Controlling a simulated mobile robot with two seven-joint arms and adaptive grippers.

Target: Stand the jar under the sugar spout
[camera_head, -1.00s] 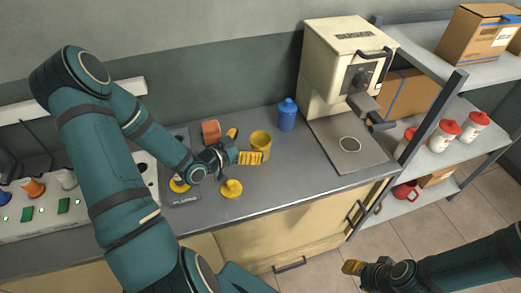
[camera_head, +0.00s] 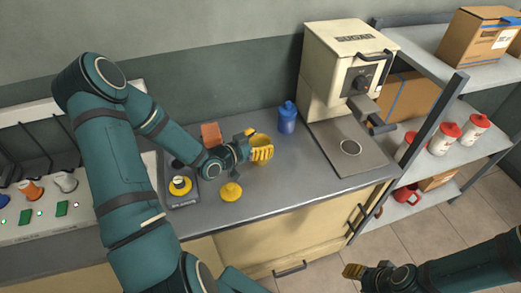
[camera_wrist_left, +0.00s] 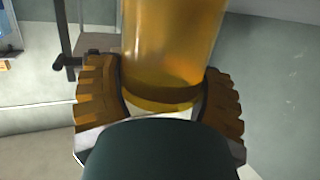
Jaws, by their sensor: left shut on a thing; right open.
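An amber see-through jar (camera_head: 262,139) stands upright on the grey counter, open at the top. My left gripper (camera_head: 260,152) has its yellow fingers around it. In the left wrist view the jar (camera_wrist_left: 172,45) sits between the two ribbed fingers (camera_wrist_left: 160,105), and my left gripper is shut on it. The dispenser marked SUGAR (camera_head: 345,60) stands to the right, its spout (camera_head: 363,104) above a flat plate (camera_head: 358,172) with a pale ring (camera_head: 350,147). The plate is empty. My right gripper (camera_head: 350,271) is open and empty, low in front of the counter.
A blue bottle (camera_head: 287,119) stands between the jar and the dispenser, towards the wall. A yellow lid (camera_head: 231,192) lies in front-left of the jar. The counter's front right is clear.

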